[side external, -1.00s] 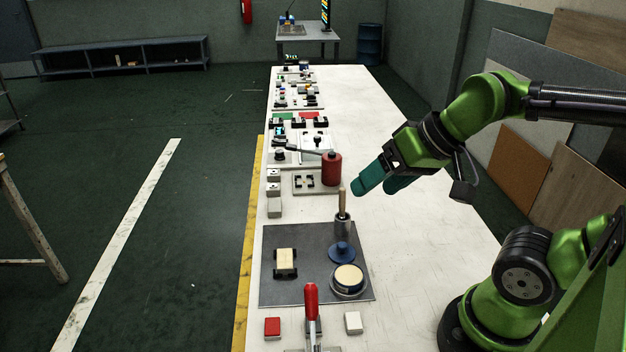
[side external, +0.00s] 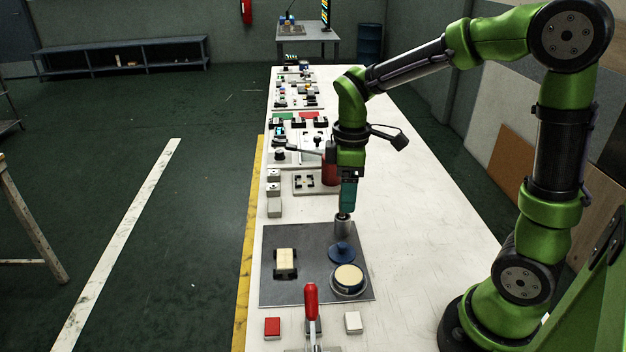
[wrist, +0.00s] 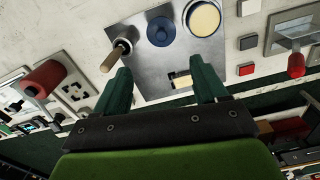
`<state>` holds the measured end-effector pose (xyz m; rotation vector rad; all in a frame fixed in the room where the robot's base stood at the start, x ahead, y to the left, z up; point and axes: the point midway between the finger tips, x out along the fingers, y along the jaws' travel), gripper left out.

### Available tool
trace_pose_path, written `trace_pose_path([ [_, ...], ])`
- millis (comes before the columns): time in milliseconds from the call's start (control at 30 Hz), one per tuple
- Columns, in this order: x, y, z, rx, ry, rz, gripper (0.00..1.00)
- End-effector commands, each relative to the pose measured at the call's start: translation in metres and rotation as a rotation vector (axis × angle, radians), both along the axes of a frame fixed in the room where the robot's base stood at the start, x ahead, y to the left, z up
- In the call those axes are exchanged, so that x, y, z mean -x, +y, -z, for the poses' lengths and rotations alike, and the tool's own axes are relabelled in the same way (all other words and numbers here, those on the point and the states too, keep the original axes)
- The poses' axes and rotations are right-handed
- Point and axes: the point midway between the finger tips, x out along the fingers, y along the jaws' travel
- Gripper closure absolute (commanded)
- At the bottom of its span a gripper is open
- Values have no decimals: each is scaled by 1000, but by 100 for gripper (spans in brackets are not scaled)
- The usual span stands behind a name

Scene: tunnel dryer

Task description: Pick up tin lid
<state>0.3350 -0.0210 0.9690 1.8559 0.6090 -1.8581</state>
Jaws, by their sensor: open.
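The tin lid, a blue disc with a round knob (side external: 341,252), lies on the grey mat (side external: 310,245), apart from the round tin with a cream top (side external: 348,281). In the wrist view the lid (wrist: 160,31) is ahead of my fingers, left of the tin (wrist: 204,19). My gripper (side external: 347,208) points down behind the lid in the side view, above the metal cup (side external: 342,229). In the wrist view my gripper (wrist: 163,87) has its two teal fingers wide apart, with nothing held between them.
A wooden handle (wrist: 112,60) stands up from the cup close to my left-hand finger. A cream block in a dark holder (side external: 285,262) sits on the mat's left. A red-handled lever (side external: 311,300) stands in front. The table's right side is clear.

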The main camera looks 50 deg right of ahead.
Motion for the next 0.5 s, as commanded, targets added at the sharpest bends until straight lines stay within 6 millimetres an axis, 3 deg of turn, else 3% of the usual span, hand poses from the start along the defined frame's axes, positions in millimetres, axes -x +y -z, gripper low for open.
trace_pose_path([
  [300, 2, 1, 70, -1, 6, 2, 28],
  [500, 1, 1, 96, -1, 2, 3, 28],
])
